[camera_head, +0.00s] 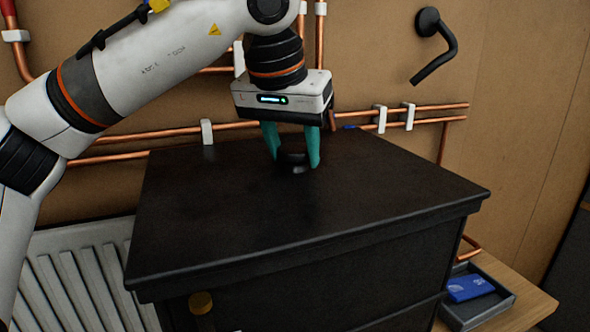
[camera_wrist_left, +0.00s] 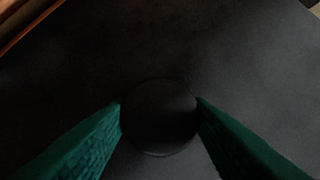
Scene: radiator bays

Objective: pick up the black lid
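The black lid (camera_wrist_left: 160,115) is a dark round disc between my left fingertips in the left wrist view, with a finger touching each side. In the head view the lid (camera_head: 292,158) shows as a dark band between the green fingers, at the far part of the black cabinet top (camera_head: 240,220). My left gripper (camera_head: 293,163) points down and is shut on the lid. A small grey patch shows just below the lid; I cannot tell what it is, nor whether the lid is clear of the top. My right gripper is not in view.
Copper pipes (camera_head: 440,107) run along the wall behind the cabinet. A black hook-shaped handle (camera_head: 440,50) is on the wall at upper right. A white radiator (camera_head: 75,270) stands at left. A grey tray (camera_head: 490,312) with a blue packet (camera_head: 470,287) sits at lower right. The cabinet top is otherwise clear.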

